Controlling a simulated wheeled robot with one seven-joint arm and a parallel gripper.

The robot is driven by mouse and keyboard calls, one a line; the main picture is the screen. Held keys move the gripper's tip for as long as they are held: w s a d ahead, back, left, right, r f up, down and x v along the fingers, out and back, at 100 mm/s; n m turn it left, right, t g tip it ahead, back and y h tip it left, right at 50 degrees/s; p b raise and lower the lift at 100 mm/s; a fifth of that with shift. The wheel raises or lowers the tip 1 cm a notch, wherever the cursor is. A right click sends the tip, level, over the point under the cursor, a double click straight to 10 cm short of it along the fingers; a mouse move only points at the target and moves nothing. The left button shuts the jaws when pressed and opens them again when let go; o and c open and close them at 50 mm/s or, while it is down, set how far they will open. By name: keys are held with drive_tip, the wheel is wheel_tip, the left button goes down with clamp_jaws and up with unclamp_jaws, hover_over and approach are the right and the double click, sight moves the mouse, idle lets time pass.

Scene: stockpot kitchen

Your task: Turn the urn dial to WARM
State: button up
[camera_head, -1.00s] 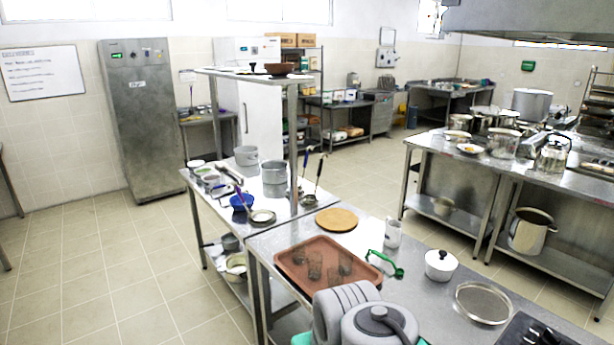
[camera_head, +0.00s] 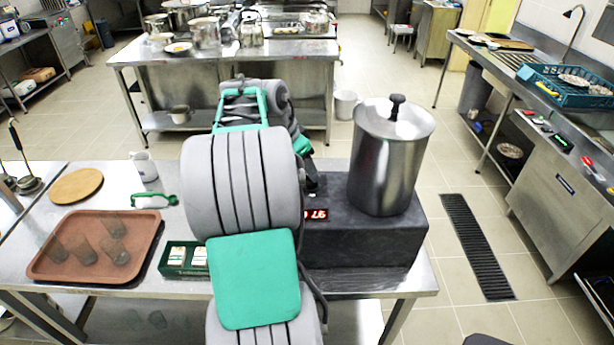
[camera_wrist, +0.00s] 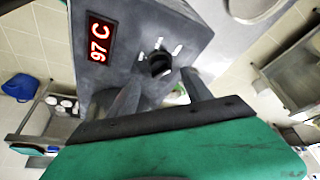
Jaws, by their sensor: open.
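The urn is a tall steel pot (camera_head: 385,165) with a black-knobbed lid, standing on a dark grey base (camera_head: 365,245) at the right end of the steel table. A red display (camera_head: 317,214) on the base shows 97. The wrist view shows the base's face with the display (camera_wrist: 100,38) reading 97 C and the dark round dial (camera_wrist: 160,64) with pale marks around it. My gripper (camera_wrist: 160,80) is open, with its fingers on either side of the dial's lower edge in the picture. I cannot tell whether they touch it. In the head view my arm hides the dial.
Left of my arm are a green box (camera_head: 185,260), a brown tray (camera_head: 80,275) of glasses, a green-handled tool (camera_head: 152,200), a white mug (camera_head: 145,167) and a round board (camera_head: 76,186). A floor drain (camera_head: 477,245) lies in the clear aisle to the right.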

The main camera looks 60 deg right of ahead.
drive_tip(key=p+x, duration=0.1)
drive_tip(key=x, duration=0.4)
drive_tip(key=shift+d+f, duration=0.1)
drive_tip(key=shift+f, duration=0.05)
clamp_jaws()
idle(0.4)
drive_tip(key=shift+f+n+b, duration=0.1)
drive_tip(key=shift+n+b, duration=0.2)
drive_tip(key=shift+b, duration=0.1)
drive_tip(key=shift+f+n+t+b, duration=0.1)
drive_tip(key=shift+n+t+b, duration=0.2)
drive_tip(key=shift+n+b, duration=0.25)
drive_tip(key=n+t+b, duration=0.1)
drive_tip(key=n+b, duration=0.2)
drive_tip(key=shift+s+h, duration=0.15)
drive_tip(key=shift+h, duration=0.15)
drive_tip(key=n+t+b, duration=0.1)
drive_tip(key=n+b, duration=0.1)
drive_tip(key=n, duration=0.1)
drive_tip(key=shift+s+n+t, duration=0.1)
drive_tip(key=shift+n+t, duration=0.2)
drive_tip(key=shift+n, duration=0.05)
drive_tip(key=shift+n+t+y+b, duration=0.4)
drive_tip(key=shift+n+t+b, duration=0.15)
drive_tip(key=shift+n, duration=1.05)
